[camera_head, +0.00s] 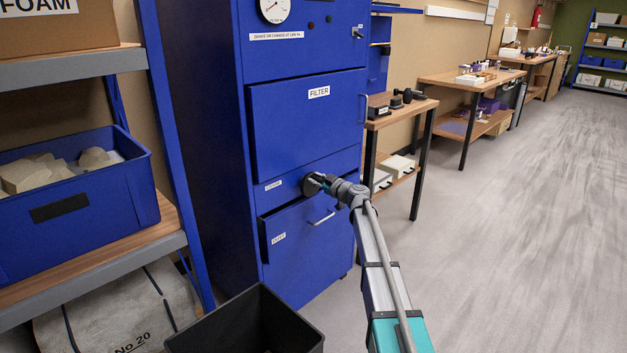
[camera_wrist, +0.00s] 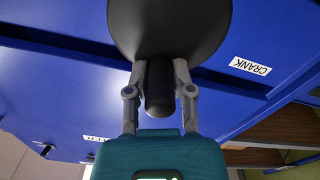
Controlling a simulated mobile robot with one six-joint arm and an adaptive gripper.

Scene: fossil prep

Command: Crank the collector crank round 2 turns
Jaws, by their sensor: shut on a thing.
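The collector (camera_head: 305,120) is a tall blue cabinet with a gauge at its top and a panel labelled FILTER. Its crank (camera_head: 313,184) is a dark round disc on the front, between the FILTER panel and a lower drawer. In the wrist view the crank's dark disc (camera_wrist: 170,25) fills the top middle, and its black handle (camera_wrist: 159,90) sticks out toward me. My gripper (camera_wrist: 160,75) is shut on the handle, one finger on each side. In the head view my gripper (camera_head: 330,184) is at the crank, and the handle is mostly hidden.
The lower drawer (camera_head: 308,250) has a bar handle (camera_head: 321,218) just below my gripper. A shelf with a blue bin (camera_head: 75,215) stands at the left. A black open bin (camera_head: 245,325) is in front. Workbenches (camera_head: 470,80) line the wall; the floor (camera_head: 500,230) at right is clear.

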